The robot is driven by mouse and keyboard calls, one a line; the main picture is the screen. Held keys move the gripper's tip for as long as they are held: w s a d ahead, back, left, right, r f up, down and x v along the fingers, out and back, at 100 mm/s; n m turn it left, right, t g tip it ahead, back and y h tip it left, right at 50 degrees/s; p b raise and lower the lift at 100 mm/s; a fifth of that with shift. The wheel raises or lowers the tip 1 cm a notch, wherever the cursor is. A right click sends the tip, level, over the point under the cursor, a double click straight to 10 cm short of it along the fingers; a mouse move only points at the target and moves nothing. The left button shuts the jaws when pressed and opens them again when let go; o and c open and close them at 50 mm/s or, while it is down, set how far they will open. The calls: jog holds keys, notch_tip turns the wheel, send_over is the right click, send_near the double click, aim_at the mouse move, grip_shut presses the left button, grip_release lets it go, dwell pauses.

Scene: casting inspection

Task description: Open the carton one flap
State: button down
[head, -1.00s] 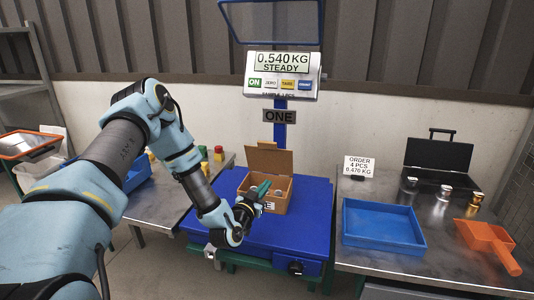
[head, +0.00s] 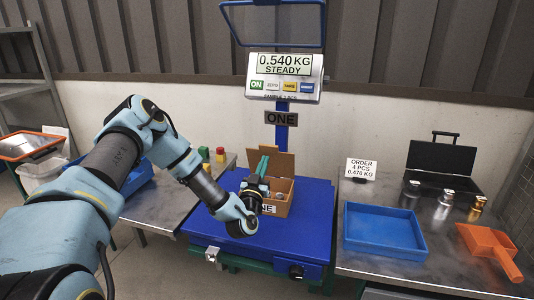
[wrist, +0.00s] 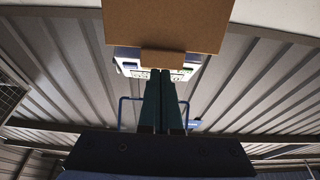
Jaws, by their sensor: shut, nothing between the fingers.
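The carton (head: 279,203) is a brown box labelled ONE on the blue scale platform (head: 310,222). Its top is open and a back flap (head: 282,163) stands upright; some contents show inside. My gripper (head: 263,164) is shut and empty, its green fingers pointing up over the carton's left part, in front of the flap. In the wrist view, the closed fingers (wrist: 165,100) point towards a brown panel with a small tab (wrist: 169,59), which looks like the flap. I cannot tell whether the fingertips touch it.
The scale display (head: 285,72) reads 0.540 KG, STEADY, on a post behind the carton. On the right table are an empty blue tray (head: 384,247), an orange scoop (head: 488,243), metal weights and an open black case (head: 440,166). Red and green buttons (head: 220,154) stand at left.

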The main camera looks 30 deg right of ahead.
aim_at(269, 148)
jog(key=shift+p+x, duration=0.35)
jog(key=shift+x, duration=1.55)
jog(key=shift+d+r, duration=0.1)
jog(key=shift+r, duration=0.05)
jog(key=shift+w+d+r+g+y+p, duration=0.3)
jog(key=shift+w+d+r+g+y, duration=0.1)
jog(key=shift+w+d, duration=0.2)
jog(key=shift+w+d+r+g+y+p, duration=0.25)
jog(key=shift+w+d+g+y, duration=0.15)
jog(key=shift+w+d, duration=0.35)
jog(key=shift+w, duration=0.15)
jog(key=shift+w+r, duration=0.15)
